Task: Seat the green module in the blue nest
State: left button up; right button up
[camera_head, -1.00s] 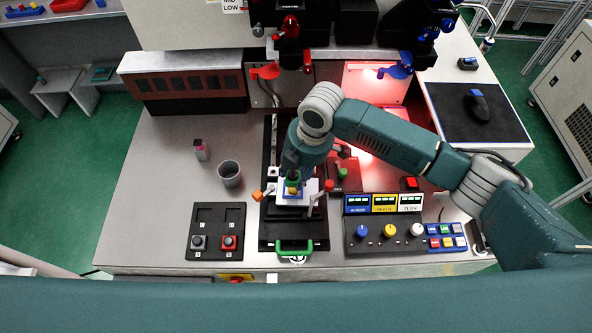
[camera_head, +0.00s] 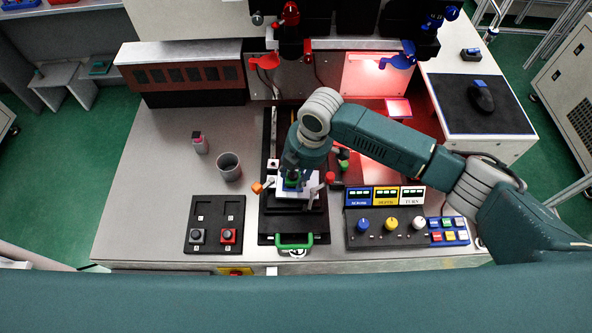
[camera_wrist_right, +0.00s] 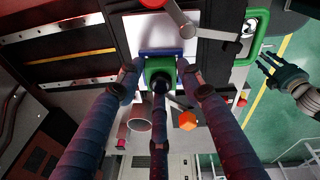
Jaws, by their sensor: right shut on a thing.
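The green module (camera_wrist_right: 152,65) is between the fingers of my right gripper (camera_wrist_right: 160,78), which is shut on it. In the wrist view the blue nest (camera_wrist_right: 160,51) shows as a blue edge just beyond the module, on a white plate (camera_wrist_right: 148,30). The module hides most of the nest, so I cannot tell whether it is in it or just above. In the head view my right gripper (camera_head: 292,180) points down over the white plate (camera_head: 309,187). My left gripper (camera_wrist_right: 287,83) hangs at the right of the wrist view, over the floor, fingers spread and empty.
Around the plate stand an orange-tipped lever (camera_head: 257,188) and a red-knobbed lever (camera_head: 330,177). A green handle (camera_head: 294,241) is in front. A grey cup (camera_head: 228,167) and button panel (camera_head: 215,225) are left. A dial panel (camera_head: 391,228) is right.

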jog(key=shift+f, duration=0.2)
jog(key=o, duration=1.3)
jog(key=shift+o, duration=0.2)
notch_tip(320, 180, up, 12)
jog(key=d, duration=0.2)
jog(key=shift+s, duration=0.4)
jog(key=shift+f, duration=0.1)
